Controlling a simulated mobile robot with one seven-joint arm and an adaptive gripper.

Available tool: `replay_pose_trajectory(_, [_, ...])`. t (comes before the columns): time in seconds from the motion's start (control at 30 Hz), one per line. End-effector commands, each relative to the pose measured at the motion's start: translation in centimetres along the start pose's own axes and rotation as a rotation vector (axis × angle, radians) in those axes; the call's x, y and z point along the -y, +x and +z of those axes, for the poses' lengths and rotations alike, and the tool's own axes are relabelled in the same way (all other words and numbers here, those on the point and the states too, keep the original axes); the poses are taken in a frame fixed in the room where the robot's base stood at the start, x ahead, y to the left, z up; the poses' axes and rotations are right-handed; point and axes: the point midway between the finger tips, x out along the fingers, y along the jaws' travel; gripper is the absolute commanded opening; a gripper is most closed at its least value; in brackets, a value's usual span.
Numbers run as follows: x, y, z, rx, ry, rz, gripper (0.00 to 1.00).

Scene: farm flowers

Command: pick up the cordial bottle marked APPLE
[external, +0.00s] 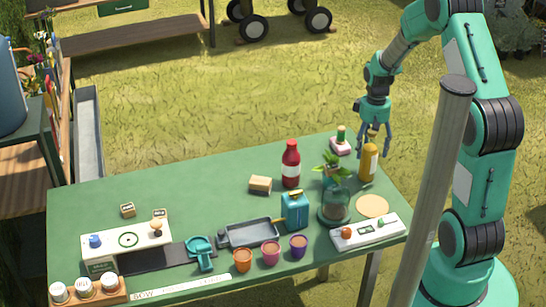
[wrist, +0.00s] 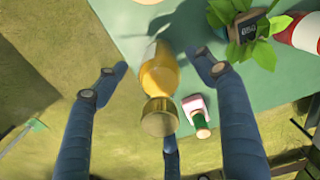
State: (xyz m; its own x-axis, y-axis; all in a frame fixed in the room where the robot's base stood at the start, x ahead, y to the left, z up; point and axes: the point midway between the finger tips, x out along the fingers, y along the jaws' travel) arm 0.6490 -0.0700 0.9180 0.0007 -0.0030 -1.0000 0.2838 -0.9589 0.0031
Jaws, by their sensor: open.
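A yellow-orange bottle with a gold cap (external: 369,161) stands upright near the far right edge of the green table. Its label faces away or is too small to read, so I cannot tell whether it says APPLE. A red bottle with a white band (external: 291,165) stands further left, also with no readable word. My gripper (external: 375,139) is open above the yellow bottle, pointing down. In the wrist view the yellow bottle (wrist: 159,75) shows cap towards me, between the spread fingers of my gripper (wrist: 158,78). I see no clear contact.
A potted plant (external: 331,166) and a glass dome (external: 335,207) stand left of the yellow bottle. A round tan mat (external: 372,206) lies in front.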

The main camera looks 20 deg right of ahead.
Motion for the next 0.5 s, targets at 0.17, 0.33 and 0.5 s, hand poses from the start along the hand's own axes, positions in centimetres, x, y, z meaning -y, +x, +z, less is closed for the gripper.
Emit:
replay_pose_trajectory(0.17, [0.0,0.0,0.0,0.000,0.000,0.000,0.69])
replay_pose_trajectory(0.33, [0.0,0.5,0.0,0.000,0.000,0.000,0.69])
replay_pose_trajectory(0.5, [0.0,2.2,0.0,0.001,0.000,0.000,0.69])
